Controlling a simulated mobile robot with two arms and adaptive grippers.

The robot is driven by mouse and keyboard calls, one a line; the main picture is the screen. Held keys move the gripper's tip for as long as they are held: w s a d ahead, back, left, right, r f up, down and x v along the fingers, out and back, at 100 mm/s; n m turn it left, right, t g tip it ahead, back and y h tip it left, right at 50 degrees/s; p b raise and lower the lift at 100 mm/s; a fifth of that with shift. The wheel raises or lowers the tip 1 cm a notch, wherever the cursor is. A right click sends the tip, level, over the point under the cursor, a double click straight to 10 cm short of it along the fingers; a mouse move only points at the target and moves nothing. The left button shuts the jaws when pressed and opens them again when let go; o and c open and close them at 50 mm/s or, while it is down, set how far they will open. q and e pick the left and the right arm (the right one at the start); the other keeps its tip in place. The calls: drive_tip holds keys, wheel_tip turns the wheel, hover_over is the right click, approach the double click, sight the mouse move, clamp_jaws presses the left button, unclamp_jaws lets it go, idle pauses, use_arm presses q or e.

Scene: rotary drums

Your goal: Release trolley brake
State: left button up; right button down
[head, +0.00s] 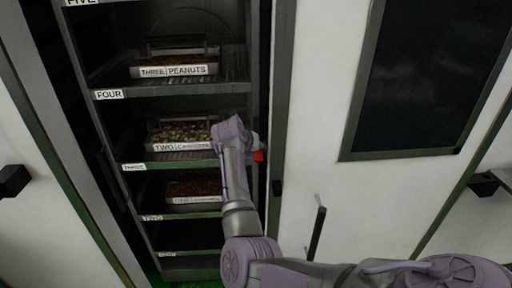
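The trolley (112,125) is a tall grey rack of shelves, upright in a dark opening at the left centre. Its shelf edges carry labels, FIVE and FOUR among them. A small red part (259,156) shows at its right post, beside my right wrist; I cannot tell for sure whether it is the brake. My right arm comes in from the lower right and reaches up to that post. My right gripper (252,142) is mostly hidden by the wrist, so its fingers and any contact are unclear. My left gripper is out of view.
Trays with food stand on the shelves, one labelled THREE PEANUTS (175,71) and one labelled TWO (180,147). A white panel with a dark window (425,75) and a dark upright handle (317,230) stand right of the trolley. A black handle (14,180) juts out at left.

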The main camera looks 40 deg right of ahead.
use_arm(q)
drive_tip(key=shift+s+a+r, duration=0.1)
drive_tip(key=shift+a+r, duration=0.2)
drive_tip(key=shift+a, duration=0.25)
use_arm(e)
drive_tip(key=shift+s+r, duration=0.1)
drive_tip(key=shift+r, duration=0.25)
drive_tip(key=c, duration=0.7)
unclamp_jaws()
drive_tip(key=shift+c, duration=0.2)
drive_tip(key=v, duration=0.7)
drive_tip(key=shift+r, duration=0.25)
drive_tip(key=shift+a, duration=0.15)
